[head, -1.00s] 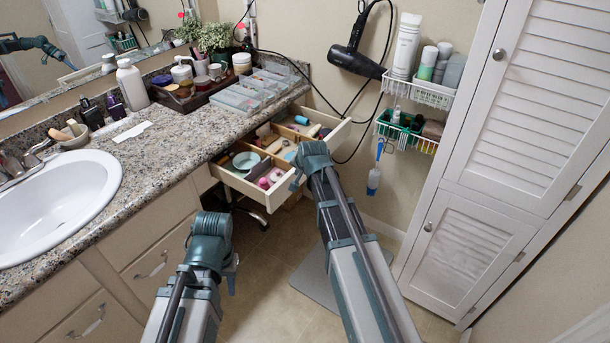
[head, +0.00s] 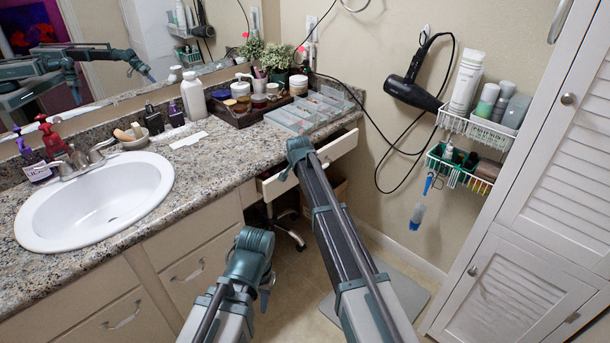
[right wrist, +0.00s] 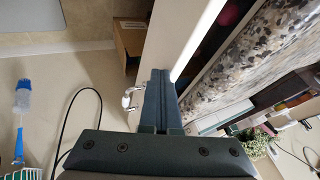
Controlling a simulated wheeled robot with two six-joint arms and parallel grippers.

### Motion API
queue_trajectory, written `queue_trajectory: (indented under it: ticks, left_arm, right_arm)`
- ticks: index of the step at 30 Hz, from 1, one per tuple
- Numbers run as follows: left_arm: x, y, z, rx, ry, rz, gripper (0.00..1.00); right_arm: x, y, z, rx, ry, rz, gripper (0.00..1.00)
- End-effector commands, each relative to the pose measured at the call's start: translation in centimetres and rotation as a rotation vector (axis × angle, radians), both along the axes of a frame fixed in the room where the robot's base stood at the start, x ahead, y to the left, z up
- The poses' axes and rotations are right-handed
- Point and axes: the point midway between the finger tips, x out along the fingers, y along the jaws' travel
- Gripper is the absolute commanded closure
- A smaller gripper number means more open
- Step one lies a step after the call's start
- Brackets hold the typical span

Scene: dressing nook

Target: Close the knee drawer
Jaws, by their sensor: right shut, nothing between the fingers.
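The knee drawer (head: 341,147) is under the granite counter, and only a short part of it sticks out. Its pale front is partly hidden behind my right arm in the head view. In the right wrist view the drawer front (right wrist: 178,45) runs close along my right gripper (right wrist: 157,75), whose fingers are shut and empty at the front, beside the metal handle (right wrist: 129,98). A narrow dark gap shows the drawer's inside. Whether the fingertips touch the front is hard to tell. My left gripper (head: 267,288) hangs low before the cabinet, clear of the drawer; its jaws are unclear.
The granite counter (head: 215,160) holds a sink (head: 95,200), a tray of jars and clear organizers (head: 305,113). A hair dryer (head: 412,85) and wire baskets (head: 465,165) hang on the right wall. A louvered cabinet (head: 510,285) stands at right. A box sits under the drawer.

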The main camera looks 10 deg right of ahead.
Motion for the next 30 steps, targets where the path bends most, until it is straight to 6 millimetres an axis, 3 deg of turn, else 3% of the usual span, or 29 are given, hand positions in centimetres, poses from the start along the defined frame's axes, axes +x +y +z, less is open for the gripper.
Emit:
queue_trajectory:
  ticks: [6,20,30]
  left_arm:
    - [0.0,0.0,0.0,0.0,0.0,0.0,0.64]
    - [0.0,0.0,0.0,0.0,0.0,0.0,0.64]
    - [0.0,0.0,0.0,0.0,0.0,0.0,0.64]
  right_arm:
    - [1.0,0.7,0.0,0.001,0.0,-0.001,1.0]
    - [1.0,0.8,0.0,0.001,0.0,-0.001,1.0]
    - [-0.8,-0.6,0.0,0.0,0.0,0.0,1.0]
